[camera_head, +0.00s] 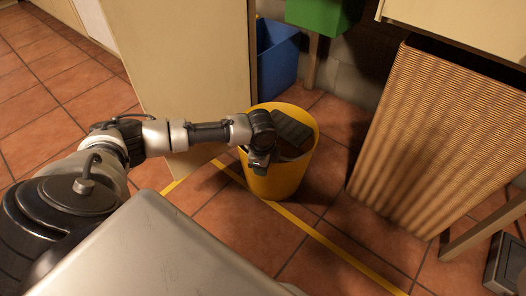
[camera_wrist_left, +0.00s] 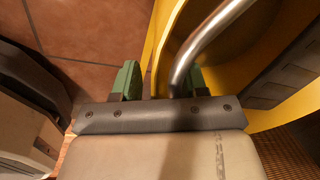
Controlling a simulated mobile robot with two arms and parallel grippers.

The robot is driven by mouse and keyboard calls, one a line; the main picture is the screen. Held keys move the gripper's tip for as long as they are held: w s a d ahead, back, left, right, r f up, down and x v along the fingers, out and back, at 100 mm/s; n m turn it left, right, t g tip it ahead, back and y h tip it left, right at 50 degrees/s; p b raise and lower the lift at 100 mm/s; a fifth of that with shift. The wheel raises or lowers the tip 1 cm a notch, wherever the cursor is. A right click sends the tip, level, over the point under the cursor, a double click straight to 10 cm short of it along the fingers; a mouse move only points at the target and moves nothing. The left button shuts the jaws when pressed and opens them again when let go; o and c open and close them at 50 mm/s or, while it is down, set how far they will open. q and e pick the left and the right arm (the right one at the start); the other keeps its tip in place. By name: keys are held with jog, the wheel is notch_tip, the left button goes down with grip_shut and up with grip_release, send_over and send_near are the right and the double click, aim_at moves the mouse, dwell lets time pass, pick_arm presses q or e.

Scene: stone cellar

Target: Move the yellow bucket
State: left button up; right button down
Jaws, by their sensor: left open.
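The yellow bucket (camera_head: 277,183) stands upright on the tiled floor, beside a yellow floor line. It also shows close up in the left wrist view (camera_wrist_left: 165,42). My left gripper (camera_head: 259,168) is at the bucket's near left rim. In the left wrist view its green fingers (camera_wrist_left: 160,82) are apart, with the yellow rim between them and a curved metal bar (camera_wrist_left: 207,42) by the right finger. Whether the fingers touch the bucket I cannot tell. A dark grey item (camera_head: 291,128) shows inside the bucket. My right gripper is out of view.
A cream panel (camera_head: 195,70) stands behind my left arm. A blue bin (camera_head: 277,55) and a green container (camera_head: 322,14) are at the back. A ribbed brown box (camera_head: 425,135) stands to the right. Open tiled floor lies between bucket and box.

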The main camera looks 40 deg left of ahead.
pick_arm(q)
jog(key=shift+f, duration=0.15)
jog(key=shift+c, duration=0.3)
grip_shut()
dwell(1.1)
